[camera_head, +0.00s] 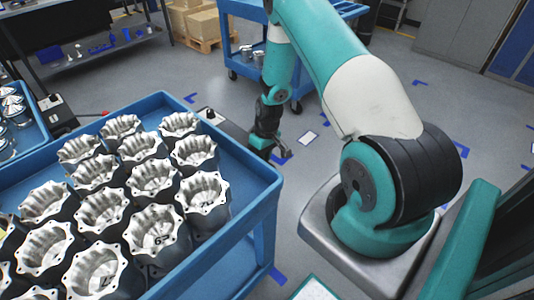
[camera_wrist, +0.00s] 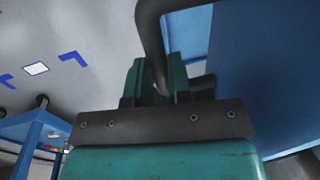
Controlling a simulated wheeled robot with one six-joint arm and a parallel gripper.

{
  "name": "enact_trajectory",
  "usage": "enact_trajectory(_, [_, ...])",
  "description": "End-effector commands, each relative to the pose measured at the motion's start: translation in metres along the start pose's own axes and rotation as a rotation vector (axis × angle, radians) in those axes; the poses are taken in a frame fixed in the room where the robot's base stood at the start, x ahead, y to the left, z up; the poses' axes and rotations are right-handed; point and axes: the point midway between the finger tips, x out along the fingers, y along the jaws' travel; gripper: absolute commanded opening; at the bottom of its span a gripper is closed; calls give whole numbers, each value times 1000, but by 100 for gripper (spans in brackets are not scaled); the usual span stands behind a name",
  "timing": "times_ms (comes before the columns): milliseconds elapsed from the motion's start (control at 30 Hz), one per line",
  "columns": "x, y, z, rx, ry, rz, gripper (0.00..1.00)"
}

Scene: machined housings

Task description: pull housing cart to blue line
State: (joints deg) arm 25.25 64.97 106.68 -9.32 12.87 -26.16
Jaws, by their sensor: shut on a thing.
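The blue housing cart (camera_head: 238,238) stands at the left in the head view, its top tray filled with several silver-and-black machined housings (camera_head: 154,180). My gripper (camera_head: 266,146) is low beyond the cart's right side. In the wrist view my gripper (camera_wrist: 168,78) is shut on a dark curved handle (camera_wrist: 150,35) beside the blue cart panel (camera_wrist: 265,75). The handle is hidden in the head view. Blue floor marks show, including a corner mark (camera_head: 420,83) and one near the cart (camera_head: 278,276); which is the blue line I cannot tell.
Another blue cart (camera_head: 229,45) stands at the back, and part of a blue tray (camera_head: 30,130) shows at far left. A dark bench (camera_head: 90,45) and boxes on a pallet (camera_head: 200,25) are behind. Grey floor is open around a white marker (camera_head: 308,137).

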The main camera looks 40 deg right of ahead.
Motion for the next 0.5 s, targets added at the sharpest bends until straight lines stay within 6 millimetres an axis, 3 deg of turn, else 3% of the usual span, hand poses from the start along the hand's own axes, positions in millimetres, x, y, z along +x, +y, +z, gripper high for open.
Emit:
enact_trajectory(167, [1,-2,2,-5,-6,-7,0])
enact_trajectory(200, [0,0,2,-1,-5,-4,29])
enact_trajectory(267, [0,2,2,2,-3,-2,42])
enact_trajectory(500, [-1,2,1,2,-2,-1,44])
